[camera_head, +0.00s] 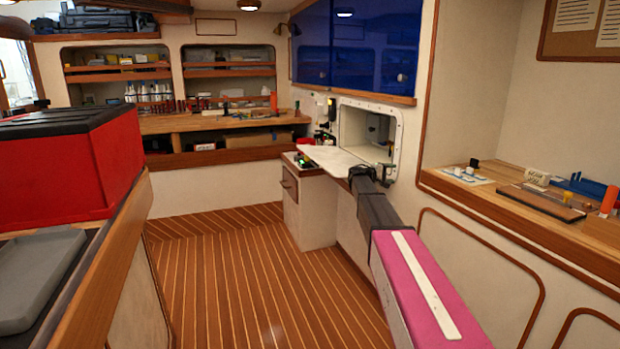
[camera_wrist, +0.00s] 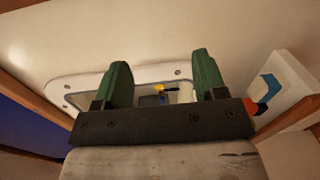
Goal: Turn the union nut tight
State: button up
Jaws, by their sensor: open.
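My gripper (camera_wrist: 161,62) shows in the wrist view with its two green fingers wide apart and nothing between them. Beyond the fingers is a white-framed wall recess (camera_wrist: 75,88), partly hidden by the gripper's dark crossbar. Inside it I see a small yellow part (camera_wrist: 159,87) and a dark blue shape, too small to name surely. I cannot pick out the union nut in either view.
A white flap (camera_head: 325,160) lies open below the recess, close to my arm. A low cabinet (camera_head: 303,200) stands to its left. A wooden counter (camera_head: 455,187) with tools runs along the right wall. A red box (camera_head: 60,170) stands at left. The plank floor (camera_head: 230,270) is clear.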

jog(key=s+a+f+m+g+y, duration=0.15)
jog(key=s+f+y, duration=0.25)
jog(key=s+f, duration=0.65)
jog(key=s+a+f+m+g+y, duration=0.1)
jog(key=s+a+f+g+y, duration=0.15)
jog(key=s+f, duration=0.8)
jog(key=s+a+f+y, duration=0.2)
jog(key=s+a+y, duration=0.1)
jog(key=s, duration=0.5)
jog(key=s+a+f+m+g+y, duration=0.1)
jog(key=s+a+f+y, duration=0.2)
jog(key=s, duration=0.6)
jog(key=s+a+f+m+g+y, duration=0.1)
jog(key=s+a+f+y, duration=0.2)
jog(key=s+a, duration=0.3)
jog(key=s+y, duration=0.1)
jog(key=s, duration=0.2)
jog(key=shift+a, duration=0.4)
